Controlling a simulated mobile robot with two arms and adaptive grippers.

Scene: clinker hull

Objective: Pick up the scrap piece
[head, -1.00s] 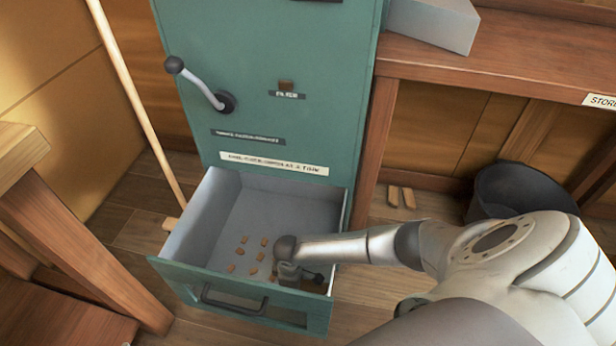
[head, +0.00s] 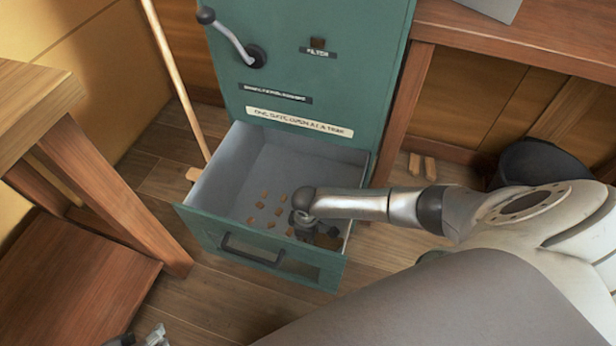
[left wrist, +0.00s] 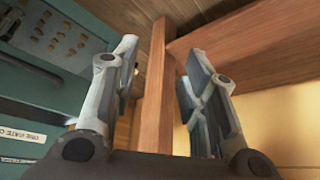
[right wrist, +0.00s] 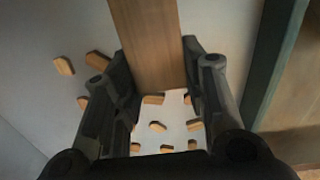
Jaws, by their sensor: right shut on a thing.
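A flat brown wooden scrap piece (right wrist: 148,45) sits between the fingers of my right gripper (right wrist: 157,70) in the right wrist view. The gripper is shut on it. In the head view my right gripper (head: 305,225) points down inside the open drawer (head: 215,226), near its right side; a brown patch beside it is probably this piece. Small wooden chips (head: 262,202) lie on the drawer floor to its left. My left gripper (head: 150,338) is at the bottom left edge of the head view. In the left wrist view its fingers (left wrist: 160,80) are apart with nothing held.
The green cabinet (head: 320,75) with a crank handle (head: 230,38) rises behind the drawer. A wooden table (head: 95,180) stands left, a bench (head: 530,42) right. A pole (head: 175,80) leans beside the cabinet.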

